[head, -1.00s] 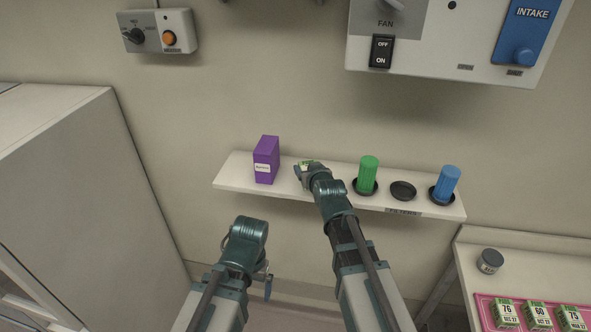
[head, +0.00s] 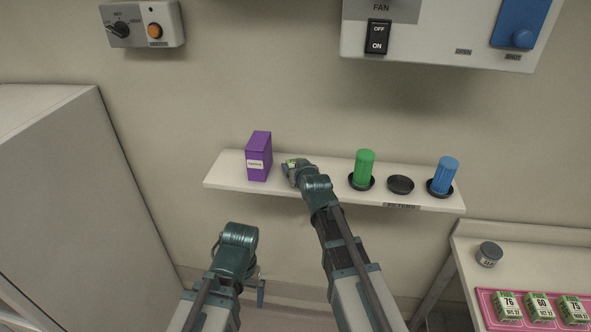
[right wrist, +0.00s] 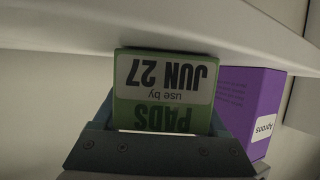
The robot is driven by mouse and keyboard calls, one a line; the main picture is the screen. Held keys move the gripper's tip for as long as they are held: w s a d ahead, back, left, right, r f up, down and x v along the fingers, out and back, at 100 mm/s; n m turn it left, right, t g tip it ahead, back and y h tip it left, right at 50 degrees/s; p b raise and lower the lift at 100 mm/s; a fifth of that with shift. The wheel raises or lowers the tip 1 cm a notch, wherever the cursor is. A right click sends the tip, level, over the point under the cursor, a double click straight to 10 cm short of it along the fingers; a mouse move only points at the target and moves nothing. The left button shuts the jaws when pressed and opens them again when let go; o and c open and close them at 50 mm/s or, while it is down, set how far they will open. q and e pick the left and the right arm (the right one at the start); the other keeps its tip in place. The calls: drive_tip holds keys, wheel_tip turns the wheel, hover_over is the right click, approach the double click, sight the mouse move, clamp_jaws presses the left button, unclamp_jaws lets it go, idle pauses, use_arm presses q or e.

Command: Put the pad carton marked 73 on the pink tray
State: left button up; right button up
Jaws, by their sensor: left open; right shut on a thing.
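My right gripper (head: 288,166) is shut on a green and white pad carton (head: 292,162) at the shelf, just right of the purple box. In the right wrist view the carton (right wrist: 165,88) fills the jaws. Its label reads upside down "PADS", "use by", "JUN 27"; its number is hidden. I cannot tell whether it touches the shelf. The pink tray (head: 484,300) lies on the side table at lower right, with cartons marked 76 (head: 508,304), 60 (head: 540,306) and 75 (head: 574,309) on it. My left gripper (head: 254,288) is open and empty, low in front of the wall.
The wall shelf (head: 225,175) holds the purple box (head: 259,157), a green filter (head: 364,167), an empty black holder (head: 400,184) and a blue filter (head: 444,174). A grey jar (head: 489,254) stands on the side table (head: 535,262) behind the tray. A tall cabinet (head: 80,190) stands at left.

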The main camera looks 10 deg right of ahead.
drive_tip(key=shift+f, duration=0.1)
drive_tip(key=o, duration=1.5)
drive_tip(key=shift+r, duration=0.2)
drive_tip(key=p+v, duration=0.4)
drive_tip(key=v, duration=0.8)
drive_tip(key=shift+p, duration=0.35)
